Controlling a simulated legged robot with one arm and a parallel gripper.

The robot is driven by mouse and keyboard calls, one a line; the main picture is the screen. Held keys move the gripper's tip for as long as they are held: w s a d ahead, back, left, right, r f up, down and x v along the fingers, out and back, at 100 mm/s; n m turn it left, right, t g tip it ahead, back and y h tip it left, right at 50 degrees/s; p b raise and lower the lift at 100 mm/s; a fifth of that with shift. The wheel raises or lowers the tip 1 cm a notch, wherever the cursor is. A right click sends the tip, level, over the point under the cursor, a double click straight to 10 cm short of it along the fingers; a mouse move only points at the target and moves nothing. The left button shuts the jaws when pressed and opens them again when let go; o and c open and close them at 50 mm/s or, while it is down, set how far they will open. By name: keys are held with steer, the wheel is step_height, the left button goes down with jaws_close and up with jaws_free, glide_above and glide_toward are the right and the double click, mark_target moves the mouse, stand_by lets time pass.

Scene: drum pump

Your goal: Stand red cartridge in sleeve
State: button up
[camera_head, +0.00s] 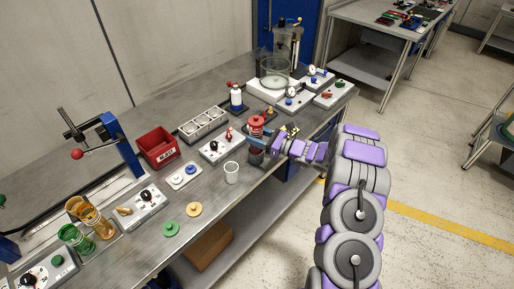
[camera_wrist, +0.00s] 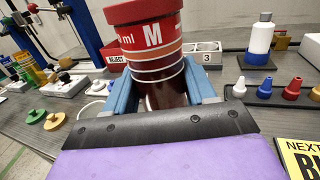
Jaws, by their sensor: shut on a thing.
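The red cartridge (camera_wrist: 150,45) is upright, slightly tilted in the wrist view, with a red top, a white "M" marking, an orange band and a dark red lower body. My gripper (camera_wrist: 160,90) is shut on it, one blue finger on each side. In the head view the cartridge (camera_head: 256,121) is at the bench's front edge, held by my gripper (camera_head: 260,140). Its lower end is hidden in the wrist view, and I cannot tell whether it touches anything. I cannot tell for certain which part is the sleeve; an open white cup (camera_head: 232,174) stands just left of the cartridge.
A holder with round openings (camera_head: 203,123) stands behind, with a red reject bin (camera_head: 158,146) to its left. A white bottle (camera_head: 236,98) and small coloured nozzles (camera_wrist: 291,90) are close by. Green and yellow discs (camera_head: 171,228) lie at the front left. A glass vessel (camera_head: 274,73) stands farther back.

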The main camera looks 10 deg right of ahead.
step_height(320, 180, down, 5)
steer(key=shift+r+b, duration=0.2)
steer(key=shift+b, duration=0.9)
steer(key=shift+r, duration=0.15)
steer(key=o, duration=1.2)
